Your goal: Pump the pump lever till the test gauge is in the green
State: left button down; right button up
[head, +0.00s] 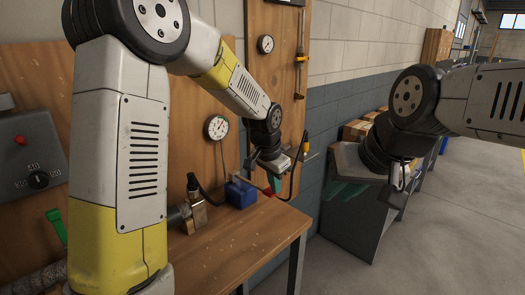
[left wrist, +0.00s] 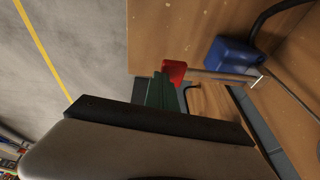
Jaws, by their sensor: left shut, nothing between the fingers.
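The pump is a blue block (head: 241,193) on the wooden bench, with a thin metal lever ending in a red grip (head: 267,191). In the left wrist view the blue block (left wrist: 236,55) is at upper right and the red grip (left wrist: 173,72) is near the middle. My left gripper (head: 273,184) is shut and empty, its green fingers (left wrist: 162,92) right beside the red grip; I cannot tell whether they touch. A round white gauge (head: 216,127) hangs on the board; its needle zone is too small to read. My right gripper (head: 346,192) hangs off the bench's right side, its opening unclear.
A brass fitting with a black hose (head: 195,213) stands on the bench (head: 240,240) left of the pump. A second gauge (head: 266,44) is higher on the board. A grey control box (head: 30,155) is at far left. The bench front is clear.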

pick_arm(q)
jog(key=shift+s+f, duration=0.3)
jog(key=shift+f, duration=0.2)
jog(key=v, duration=0.8)
jog(key=shift+w+r, duration=0.3)
dwell(0.4)
